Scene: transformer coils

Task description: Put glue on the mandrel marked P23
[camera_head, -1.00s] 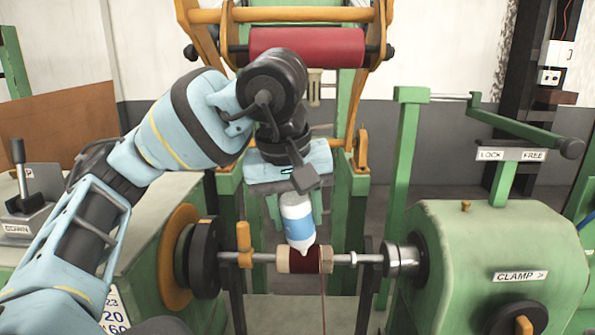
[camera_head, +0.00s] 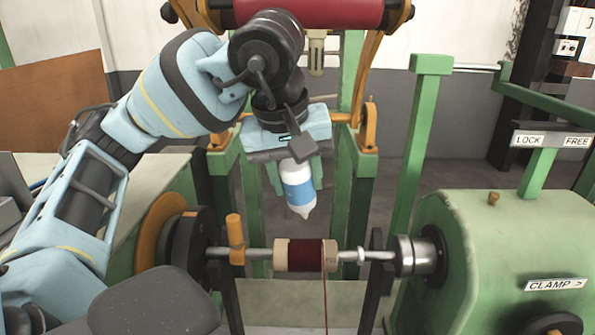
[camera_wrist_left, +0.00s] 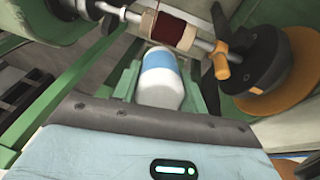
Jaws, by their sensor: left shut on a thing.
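My left gripper (camera_head: 292,160) is shut on a white glue bottle with a blue band (camera_head: 299,190), held nozzle down and slightly tilted. The nozzle tip shows above the mandrel (camera_head: 283,255) in the head view, with a gap between them. The mandrel is pale, wound with dark red wire, and sits on a horizontal shaft. The bottle's top is hidden in the gripper. My right gripper is not in view.
The green winding machine (camera_head: 490,260) with its CLAMP label and chuck stands at the right. A black and orange disc (camera_head: 160,240) is at the shaft's left end. An orange handle (camera_head: 235,238) stands up beside the mandrel. A red roller (camera_head: 310,12) is overhead. A wire hangs from the mandrel.

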